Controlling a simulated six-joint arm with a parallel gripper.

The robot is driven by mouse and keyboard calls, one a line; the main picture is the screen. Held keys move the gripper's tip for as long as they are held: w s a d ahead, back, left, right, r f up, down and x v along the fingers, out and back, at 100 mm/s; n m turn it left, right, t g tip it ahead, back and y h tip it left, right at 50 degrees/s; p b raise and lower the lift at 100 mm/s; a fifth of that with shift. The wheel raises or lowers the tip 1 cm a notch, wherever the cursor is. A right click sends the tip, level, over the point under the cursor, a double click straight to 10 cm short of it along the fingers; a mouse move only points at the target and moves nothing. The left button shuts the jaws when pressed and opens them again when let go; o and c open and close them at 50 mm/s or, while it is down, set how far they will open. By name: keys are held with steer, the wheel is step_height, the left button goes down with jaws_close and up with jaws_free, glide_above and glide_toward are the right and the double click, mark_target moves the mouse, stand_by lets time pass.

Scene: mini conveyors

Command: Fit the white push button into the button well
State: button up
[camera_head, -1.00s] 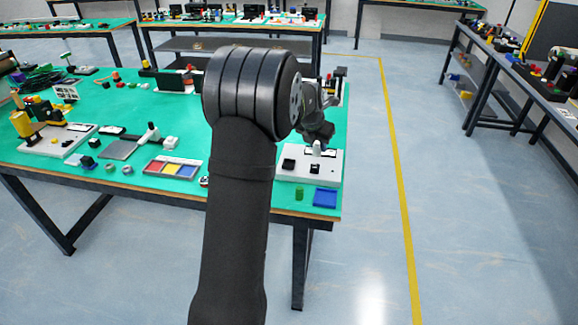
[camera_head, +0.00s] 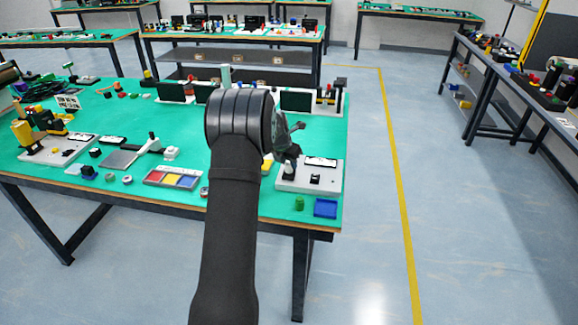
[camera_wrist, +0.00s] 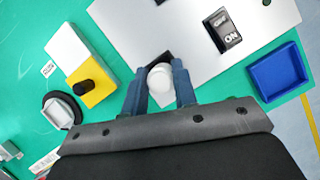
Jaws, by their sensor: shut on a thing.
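The white push button (camera_wrist: 160,77) is a round white piece between the two fingertips of my gripper (camera_wrist: 160,88) in the wrist view. My gripper is shut on it. A dark patch, likely the button well (camera_wrist: 146,73), shows just behind and beside the button, mostly covered. Whether the button is above the well or partly in it, I cannot tell. The white panel (camera_wrist: 180,40) lies under the fingers. In the head view my gripper (camera_head: 289,173) is over the left part of the panel (camera_head: 330,184), and the button is not clear there.
A black rocker switch (camera_wrist: 224,30) marked ON stands on the panel, right of my gripper. A blue tray (camera_wrist: 279,73) and a green cylinder (camera_head: 299,203) lie near the table's front edge. A yellow block with a black knob (camera_wrist: 88,86) is to the left in the wrist view.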

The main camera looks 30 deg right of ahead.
steer(key=shift+f, duration=0.8)
steer(key=shift+f, duration=0.1)
steer(key=o, duration=1)
steer(key=shift+f, duration=0.1)
steer(key=shift+r, duration=0.45)
steer(key=v, duration=1.1)
steer(key=shift+s+a+r, duration=0.1)
steer(key=shift+a+r, duration=0.05)
steer(key=shift+r, duration=0.1)
